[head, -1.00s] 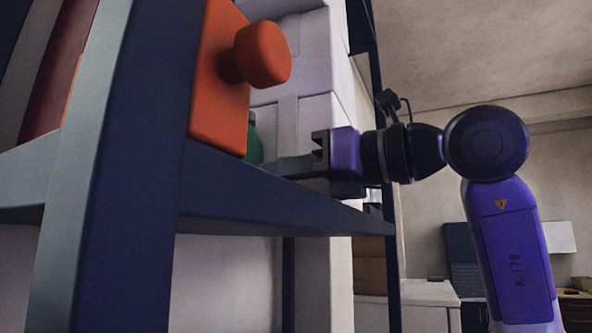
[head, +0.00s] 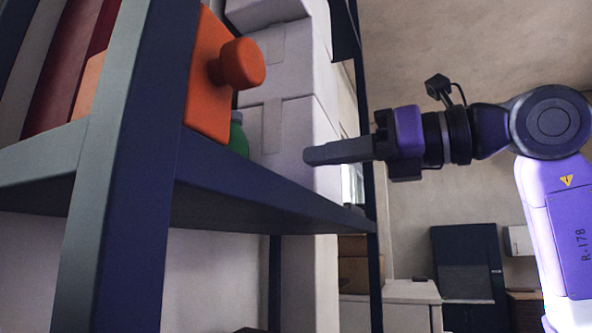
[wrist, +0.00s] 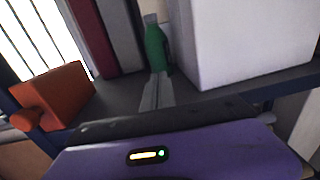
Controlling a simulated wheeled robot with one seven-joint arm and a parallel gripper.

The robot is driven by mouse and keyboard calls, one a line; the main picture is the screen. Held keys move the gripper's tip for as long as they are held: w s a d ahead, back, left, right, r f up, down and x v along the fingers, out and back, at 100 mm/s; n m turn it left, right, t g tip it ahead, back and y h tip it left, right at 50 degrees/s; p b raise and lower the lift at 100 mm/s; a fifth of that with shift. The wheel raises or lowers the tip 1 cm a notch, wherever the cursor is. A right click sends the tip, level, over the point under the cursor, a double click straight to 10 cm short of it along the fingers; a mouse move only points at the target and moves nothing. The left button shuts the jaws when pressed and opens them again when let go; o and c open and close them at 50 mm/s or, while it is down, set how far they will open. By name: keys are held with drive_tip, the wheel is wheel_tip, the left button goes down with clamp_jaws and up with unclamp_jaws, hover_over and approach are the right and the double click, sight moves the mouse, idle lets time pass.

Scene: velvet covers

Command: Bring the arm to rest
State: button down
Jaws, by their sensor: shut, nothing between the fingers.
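My gripper (head: 308,156) is shut and empty in the head view. It points left toward the shelf, in front of the white boxes, and appears clear of the shelf's front edge. In the wrist view its closed fingers (wrist: 157,92) point toward the green bottle and the shelf. My purple arm is bent at the right of the head view.
A dark blue shelf (head: 250,197) holds an orange box with a round knob (head: 208,85), a green bottle (head: 238,138) and stacked white boxes (head: 285,70). Low cabinets (head: 400,292) stand behind. There is open room right of the shelf.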

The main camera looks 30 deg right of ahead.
drive_tip(key=b+v, duration=0.1)
drive_tip(key=v, duration=0.2)
drive_tip(key=shift+s+d, duration=0.25)
drive_tip(key=shift+s, duration=0.05)
